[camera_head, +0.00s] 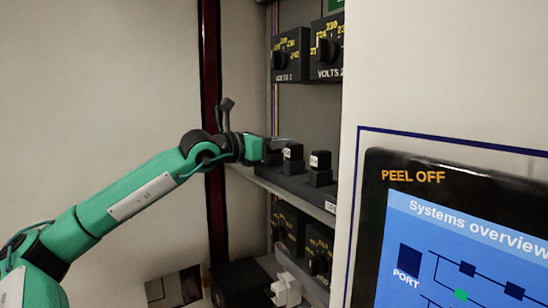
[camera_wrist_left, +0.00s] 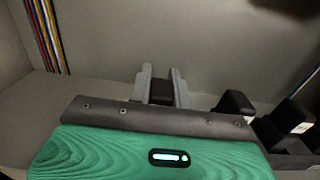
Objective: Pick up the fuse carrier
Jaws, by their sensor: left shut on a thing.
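My left gripper (camera_head: 284,143) reaches from the left into the cabinet, over the left end of a row of black fuse holders. In the left wrist view its two grey fingers (camera_wrist_left: 163,84) are closed on the sides of a dark block, the fuse carrier (camera_wrist_left: 162,93). The wrist body hides the carrier's lower part, so I cannot tell whether it is still seated. Two more black carriers with white labels stand to the right, a nearer one (camera_head: 293,153) and a farther one (camera_head: 320,160). My right gripper is not in view.
A metal shelf (camera_head: 298,191) bears the row. Black VOLTS selector boxes (camera_head: 290,55) are mounted above, and similar boxes (camera_head: 288,225) sit below. A panel with a blue screen (camera_head: 470,255) stands at the right. Coloured cables (camera_wrist_left: 45,35) run up the cabinet's left side in the wrist view.

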